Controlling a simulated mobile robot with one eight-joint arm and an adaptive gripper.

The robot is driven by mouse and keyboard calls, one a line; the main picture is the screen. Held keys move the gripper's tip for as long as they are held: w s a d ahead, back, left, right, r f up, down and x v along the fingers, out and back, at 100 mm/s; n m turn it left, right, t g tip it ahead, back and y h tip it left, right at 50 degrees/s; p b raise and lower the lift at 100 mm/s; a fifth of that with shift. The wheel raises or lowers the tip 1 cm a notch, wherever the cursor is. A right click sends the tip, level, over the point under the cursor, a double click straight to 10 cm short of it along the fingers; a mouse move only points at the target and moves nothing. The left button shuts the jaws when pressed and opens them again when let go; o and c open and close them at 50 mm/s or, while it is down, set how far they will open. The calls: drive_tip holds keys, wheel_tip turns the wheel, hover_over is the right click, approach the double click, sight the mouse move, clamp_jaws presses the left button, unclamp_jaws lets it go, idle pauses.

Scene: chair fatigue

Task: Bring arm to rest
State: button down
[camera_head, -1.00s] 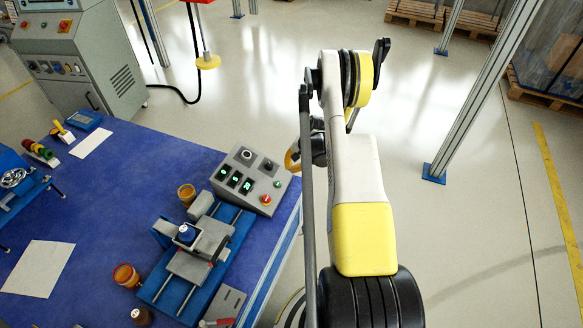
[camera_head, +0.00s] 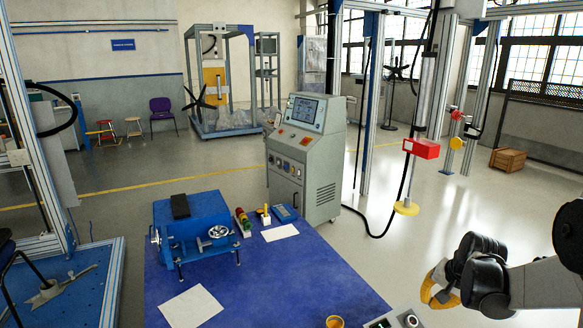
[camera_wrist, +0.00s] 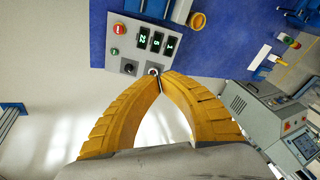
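My gripper (camera_head: 438,286) shows at the lower right of the head view, with its yellow-orange fingers hanging at the end of my arm. In the wrist view my gripper (camera_wrist: 160,77) has both ridged yellow fingers curved inward, their tips together. No object shows between them. The grey control box (camera_wrist: 133,48) lies beyond the tips, with lit green digits, a red button and dark knobs. A knob appears just past the tips; I cannot tell the distance between them. Only the box's top edge (camera_head: 398,318) shows in the head view.
The blue table (camera_head: 290,270) carries a blue vise-like machine (camera_head: 195,228), white paper sheets and an orange cup (camera_head: 335,321). A grey console cabinet (camera_head: 305,155) stands behind it. A red box (camera_head: 422,149) hangs near metal posts. Pale floor is open right of the table.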

drive_tip(key=s+a+r+n+t, duration=0.1)
drive_tip(key=s+a+r+n, duration=0.2)
drive_tip(key=s+a+r, duration=0.4)
drive_tip(key=s+a+r+n+t, duration=0.1)
drive_tip(key=s+a+r+n, duration=0.1)
drive_tip(key=s+a+r, duration=0.65)
drive_tip(key=s+a+f+n, duration=0.3)
drive_tip(key=s+a, duration=0.2)
drive_tip(key=shift+s+a+t, duration=0.2)
drive_tip(key=shift+s+t, duration=0.1)
drive_tip(key=shift+s, duration=0.05)
idle(1.8)
